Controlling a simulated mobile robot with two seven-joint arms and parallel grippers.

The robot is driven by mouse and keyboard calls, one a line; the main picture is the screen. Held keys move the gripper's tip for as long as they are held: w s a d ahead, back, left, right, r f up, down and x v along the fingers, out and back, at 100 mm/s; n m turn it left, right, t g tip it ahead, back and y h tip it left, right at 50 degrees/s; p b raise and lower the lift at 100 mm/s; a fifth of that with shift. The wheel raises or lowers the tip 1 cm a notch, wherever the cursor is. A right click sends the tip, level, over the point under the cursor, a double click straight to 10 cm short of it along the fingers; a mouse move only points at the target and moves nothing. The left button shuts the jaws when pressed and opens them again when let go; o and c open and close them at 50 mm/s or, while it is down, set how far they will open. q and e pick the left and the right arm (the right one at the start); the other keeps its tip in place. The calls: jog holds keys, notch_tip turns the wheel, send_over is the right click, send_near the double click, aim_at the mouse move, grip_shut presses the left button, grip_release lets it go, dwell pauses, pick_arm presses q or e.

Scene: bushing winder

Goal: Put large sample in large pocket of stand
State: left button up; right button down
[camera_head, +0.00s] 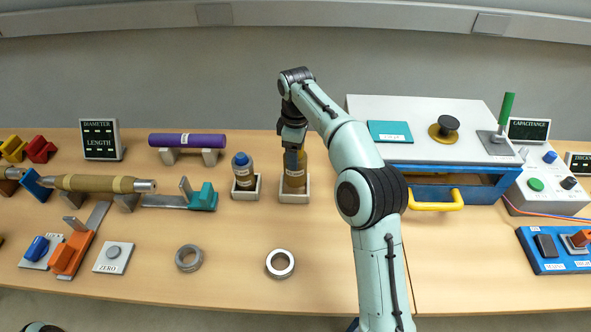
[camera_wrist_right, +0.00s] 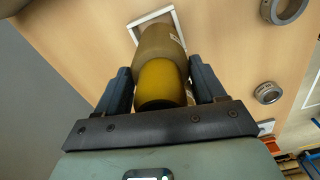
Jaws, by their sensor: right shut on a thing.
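The large sample (camera_head: 295,178) is a brown cylinder with a yellow-orange cap, standing about upright. My right gripper (camera_head: 294,148) is shut on its top end. In the right wrist view the yellow cap (camera_wrist_right: 162,82) lies between the two fingers of the gripper (camera_wrist_right: 162,88). The sample's lower end is at the white square large pocket of the stand (camera_head: 294,199), whose front wall shows below it. The pocket rim also shows in the wrist view (camera_wrist_right: 172,14), partly hidden by the sample. I cannot tell whether the sample touches the pocket floor. My left gripper is not in view.
A blue-capped smaller sample (camera_head: 243,172) stands in the white pocket just left. Two metal rings (camera_head: 189,258) (camera_head: 280,264) lie in front. A blue drawer unit with a yellow handle (camera_head: 437,200) is at the right, beside my right arm. The front middle table is mostly clear.

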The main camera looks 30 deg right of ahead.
jog(key=shift+w+f, duration=0.2)
jog(key=shift+f, duration=0.3)
notch_tip(320, 180, down, 5)
jog(key=shift+f+b, duration=0.2)
jog(key=shift+b, duration=0.6)
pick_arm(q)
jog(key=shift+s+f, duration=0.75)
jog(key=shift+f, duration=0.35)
pick_arm(e)
jog(key=shift+w+r, duration=0.1)
jog(key=shift+f, duration=0.2)
jog(key=shift+c, duration=0.5)
grip_release()
notch_tip(320, 180, up, 12)
jog(key=p, duration=0.3)
jog(key=shift+r+p, duration=0.15)
jog(key=shift+p, duration=0.2)
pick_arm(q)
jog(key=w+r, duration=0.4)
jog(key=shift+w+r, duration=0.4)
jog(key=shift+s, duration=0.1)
